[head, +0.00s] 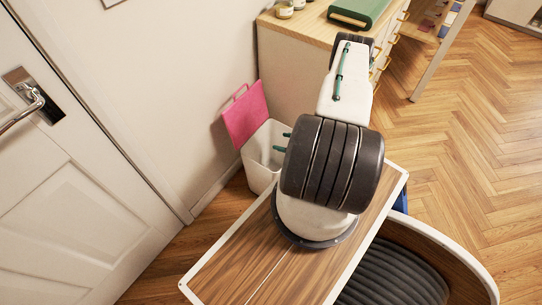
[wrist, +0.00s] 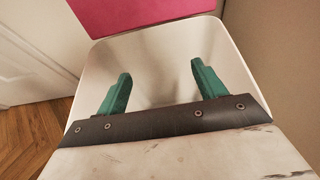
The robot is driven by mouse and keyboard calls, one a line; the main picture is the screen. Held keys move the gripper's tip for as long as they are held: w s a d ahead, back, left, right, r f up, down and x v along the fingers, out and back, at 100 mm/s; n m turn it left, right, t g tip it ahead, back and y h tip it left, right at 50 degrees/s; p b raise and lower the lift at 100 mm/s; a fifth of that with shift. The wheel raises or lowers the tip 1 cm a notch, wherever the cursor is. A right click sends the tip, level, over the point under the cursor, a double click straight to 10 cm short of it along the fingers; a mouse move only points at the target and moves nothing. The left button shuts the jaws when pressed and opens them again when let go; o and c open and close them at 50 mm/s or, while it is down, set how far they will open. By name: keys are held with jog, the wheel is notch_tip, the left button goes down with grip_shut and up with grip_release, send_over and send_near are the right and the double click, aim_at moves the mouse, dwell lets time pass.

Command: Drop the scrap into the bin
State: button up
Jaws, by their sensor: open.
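The white bin (head: 259,165) stands on the floor against the wall, with its pink lid (head: 246,114) raised at the back. My gripper (head: 280,143) is at the bin, with its green fingers over the opening. In the wrist view my gripper (wrist: 160,83) points into the bin (wrist: 235,70), with its two fingers wide apart and nothing between them. The pink lid also shows at the top of the wrist view (wrist: 140,12). The scrap does not show in either view. Much of the bin's inside is hidden by my gripper and arm.
A wooden cabinet (head: 300,75) stands close to the right of the bin, with a green case (head: 358,10) and jars on top. A white door (head: 75,180) is at the left. The herringbone floor (head: 470,120) is open at the right.

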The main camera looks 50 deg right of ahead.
jog(key=v, duration=0.6)
dwell(0.4)
jog(key=w+a+r+n+g+y, duration=0.1)
jog(key=a+r+n+g+y, duration=0.4)
jog(key=r, duration=0.8)
jog(key=a+r+n+g+y, duration=0.1)
jog(key=a+r+n+g, duration=0.3)
jog(key=a+r+n, duration=0.65)
jog(key=w+a+r+n+g+y, duration=0.1)
jog(key=a+r+n+g+y, duration=0.2)
jog(key=r, duration=1.3)
jog(key=s+a+r+n+h, duration=0.3)
jog(key=s+a+r+n, duration=0.1)
jog(key=r, duration=0.4)
jog(key=s+a+r+n+h, duration=0.3)
jog(key=a+r+n+h, duration=0.1)
jog(key=a+r+n, duration=0.2)
jog(key=s+a+r+n+h, duration=0.3)
jog(key=a+r+n, duration=0.3)
jog(key=r, duration=0.5)
jog(key=shift+s+a+h, duration=0.3)
jog(key=shift+s+a, duration=0.3)
jog(key=shift+s, duration=0.25)
